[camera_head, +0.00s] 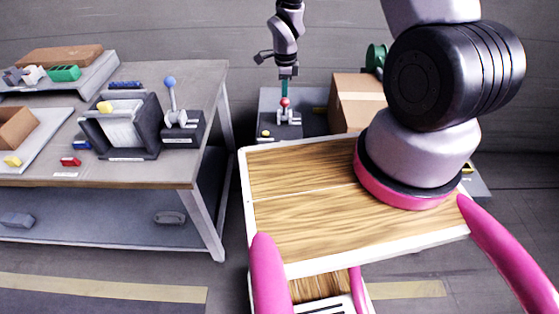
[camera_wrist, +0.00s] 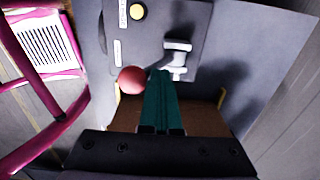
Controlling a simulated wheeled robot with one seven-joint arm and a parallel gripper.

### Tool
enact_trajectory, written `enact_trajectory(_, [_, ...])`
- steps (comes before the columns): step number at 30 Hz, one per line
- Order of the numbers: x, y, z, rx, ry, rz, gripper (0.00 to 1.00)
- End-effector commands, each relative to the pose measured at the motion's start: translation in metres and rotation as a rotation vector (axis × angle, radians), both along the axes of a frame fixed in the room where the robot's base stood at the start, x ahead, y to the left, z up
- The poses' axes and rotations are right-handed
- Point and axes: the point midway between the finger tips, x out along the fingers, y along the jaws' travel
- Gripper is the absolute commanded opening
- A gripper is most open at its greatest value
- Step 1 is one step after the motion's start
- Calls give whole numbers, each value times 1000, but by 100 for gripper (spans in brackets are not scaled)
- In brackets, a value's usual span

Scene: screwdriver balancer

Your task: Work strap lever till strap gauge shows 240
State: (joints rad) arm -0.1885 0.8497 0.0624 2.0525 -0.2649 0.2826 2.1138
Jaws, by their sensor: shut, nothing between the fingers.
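My gripper (camera_head: 285,94) is shut and empty, with its teal fingers pointing down at a grey machine (camera_head: 270,105) beyond the wooden top. A lever with a red ball knob (camera_head: 285,103) stands on that machine, just at the fingertips. In the wrist view, the red knob (camera_wrist: 131,80) is just left of the closed fingertips (camera_wrist: 160,76); I cannot tell whether they touch. A pale lever bracket (camera_wrist: 178,58) is beyond them. Another lever with a blue ball knob (camera_head: 169,82) stands upright on the workbench. No gauge reading is legible, and I cannot read which lever is labelled strap.
The workbench (camera_head: 205,85) at left carries a dark bin (camera_head: 120,125) and small coloured parts. A cardboard box (camera_head: 355,100) is right of the grey machine. A yellow button (camera_wrist: 137,11) sits on the machine's panel. The wooden top (camera_head: 300,215) is bare in front of me.

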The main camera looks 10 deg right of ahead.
Motion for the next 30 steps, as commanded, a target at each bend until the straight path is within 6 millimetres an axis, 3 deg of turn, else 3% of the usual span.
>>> enact_trajectory(21, [81,-16,0,0,-2,-2,0])
enact_trajectory(30, [96,-19,0,0,0,0,0])
